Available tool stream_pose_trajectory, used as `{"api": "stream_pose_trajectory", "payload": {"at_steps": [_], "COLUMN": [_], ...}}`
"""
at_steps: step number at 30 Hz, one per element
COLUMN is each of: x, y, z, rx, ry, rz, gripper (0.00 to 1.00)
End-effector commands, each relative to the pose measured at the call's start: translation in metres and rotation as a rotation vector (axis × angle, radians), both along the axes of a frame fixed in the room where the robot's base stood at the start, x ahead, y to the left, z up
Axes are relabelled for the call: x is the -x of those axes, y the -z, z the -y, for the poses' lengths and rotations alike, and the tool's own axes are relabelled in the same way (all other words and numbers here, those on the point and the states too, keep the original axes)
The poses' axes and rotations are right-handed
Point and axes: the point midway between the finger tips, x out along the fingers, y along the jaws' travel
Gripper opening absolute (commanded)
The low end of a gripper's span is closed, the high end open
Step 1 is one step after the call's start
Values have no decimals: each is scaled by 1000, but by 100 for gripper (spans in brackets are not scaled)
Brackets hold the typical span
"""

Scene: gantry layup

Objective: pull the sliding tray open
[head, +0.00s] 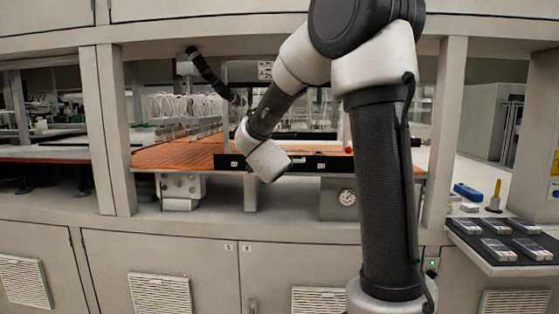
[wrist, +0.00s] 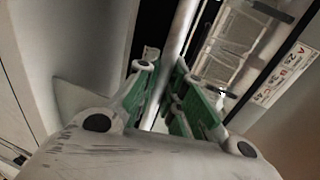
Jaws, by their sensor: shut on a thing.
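The sliding tray has an orange top (head: 185,153) and a black front strip (head: 325,163), and sits in the bay of the grey cabinet in the head view. The white end of my wrist is in front of that strip, and my gripper's fingers are hidden there. In the wrist view my gripper (wrist: 162,70) has green-padded fingers on either side of a pale round bar (wrist: 186,28), which looks like the tray's handle. The fingers are shut on this bar. How far the tray is pulled out is hard to tell.
Cabinet posts (head: 114,130) stand on both sides of the bay. A pressure gauge (head: 347,197) is below the tray. At the right, a dark shelf (head: 480,238) holds several small grey devices, with a blue item (head: 467,192) and a yellow-handled tool (head: 495,195) behind.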

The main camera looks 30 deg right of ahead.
Motion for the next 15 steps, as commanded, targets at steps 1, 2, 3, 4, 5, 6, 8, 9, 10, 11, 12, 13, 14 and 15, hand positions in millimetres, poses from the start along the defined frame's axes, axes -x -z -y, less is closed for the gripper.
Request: {"api": "stream_pose_trajectory", "payload": {"at_steps": [1, 2, 3, 4, 5, 6, 8, 9, 10, 11, 12, 13, 14, 15], "x": [7, 11, 17, 20, 24, 28, 34, 37, 39, 40, 42, 43, 44, 45], "y": [0, 0, 0, 0, 0, 0, 0, 0, 1, 1, 1, 1, 0, 1], "z": [-5, -8, -12, -14, -16, -19, -23, -25, -26, -27, -28, -29, -30, -30], "rx": [0, 0, 0, -1, -1, 0, -1, -2, -1, -1, -1, -1, -1, -1], "ry": [-2, -2, -2, -2, -2, -1, -1, -1, -1, -1, -1, -1, 0, 0], "rz": [0, 0, -1, -1, -1, -1, -1, 0, -2, -2, -1, -1, -1, -1], "gripper": [0, 0, 0, 0, 0, 0, 0, 0, 0, 0, 0, 0, 0, 0]}}
